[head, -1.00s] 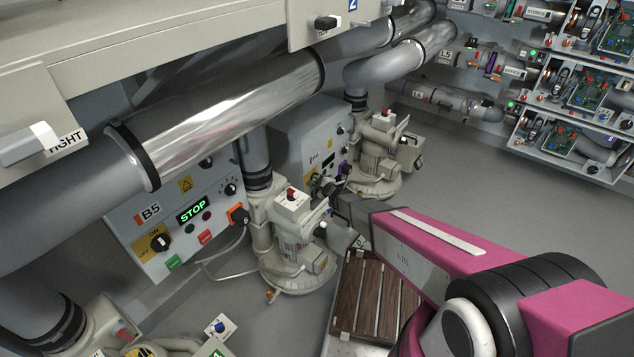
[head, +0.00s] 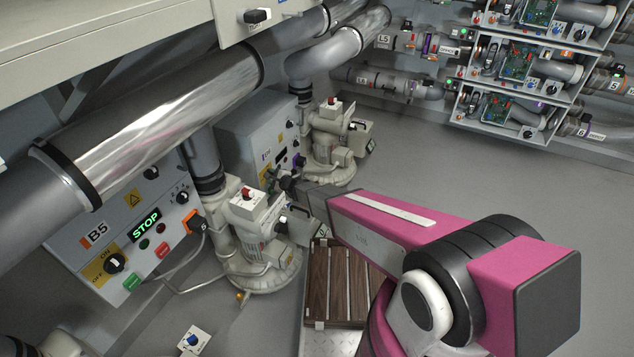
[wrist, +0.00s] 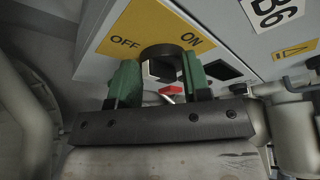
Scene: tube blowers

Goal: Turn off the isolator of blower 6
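The isolator of blower 6 is a black round knob (wrist: 162,52) on a yellow ON/OFF plate (wrist: 152,24), beside the B6 label (wrist: 275,12) in the wrist view. My gripper (wrist: 162,72) has green fingers on either side of the knob's near part. The fingers stand apart, but whether they touch the knob cannot be told. The fingers partly hide the knob, so its setting is unclear. In the head view, my gripper (head: 281,184) reaches the lower front of the blower 6 panel (head: 250,130) and covers the isolator.
The B5 panel (head: 120,225), with its own isolator knob (head: 115,263) and lit STOP display, stands to the left. A cream blower (head: 258,245) stands close to my arm. A wooden slatted platform (head: 335,285) lies below it. Large pipes (head: 165,115) run above. Floor at right is clear.

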